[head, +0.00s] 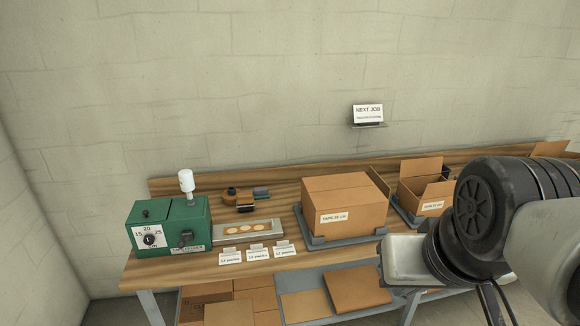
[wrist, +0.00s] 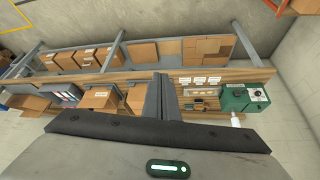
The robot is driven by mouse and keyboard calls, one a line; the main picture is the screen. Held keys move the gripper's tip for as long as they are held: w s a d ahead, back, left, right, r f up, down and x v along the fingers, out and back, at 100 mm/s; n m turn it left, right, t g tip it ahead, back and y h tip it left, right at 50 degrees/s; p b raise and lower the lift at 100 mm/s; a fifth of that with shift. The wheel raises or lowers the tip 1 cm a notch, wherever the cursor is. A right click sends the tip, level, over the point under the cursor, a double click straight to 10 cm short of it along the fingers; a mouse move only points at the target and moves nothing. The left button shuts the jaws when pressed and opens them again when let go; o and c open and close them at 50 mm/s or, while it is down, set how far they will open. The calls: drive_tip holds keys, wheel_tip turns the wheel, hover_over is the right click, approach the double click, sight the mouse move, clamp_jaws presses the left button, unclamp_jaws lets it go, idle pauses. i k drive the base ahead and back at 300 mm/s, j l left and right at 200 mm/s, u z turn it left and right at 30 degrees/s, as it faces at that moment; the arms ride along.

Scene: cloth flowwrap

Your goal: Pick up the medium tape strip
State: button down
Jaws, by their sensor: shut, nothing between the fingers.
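I cannot make out a strip that is surely the medium tape strip. Three small white labelled cards (head: 257,252) stand in a row at the bench's front edge, and they also show in the wrist view (wrist: 200,80). Behind them is a pale tray (head: 262,229) with three round tan pieces. A green machine (head: 165,232) with a numbered dial stands left of the tray. A small brown and black tape tool (head: 243,203) lies behind the tray. My gripper (wrist: 164,78) is shut and empty in the wrist view, apart from everything on the bench.
A closed carton (head: 345,205) labelled for tape sits on a grey tray mid-bench. An open carton (head: 425,184) stands to its right. More cartons (head: 357,289) lie on the lower shelf. A "next job" sign (head: 367,114) hangs on the wall. My arm covers the right of the head view.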

sight(267, 226)
drive_tip(key=i+j+u, duration=0.25)
drive_tip(key=i, duration=0.5)
drive_tip(key=i+j+u, duration=0.1)
drive_tip(key=i+u, duration=0.15)
drive_tip(key=i, duration=0.45)
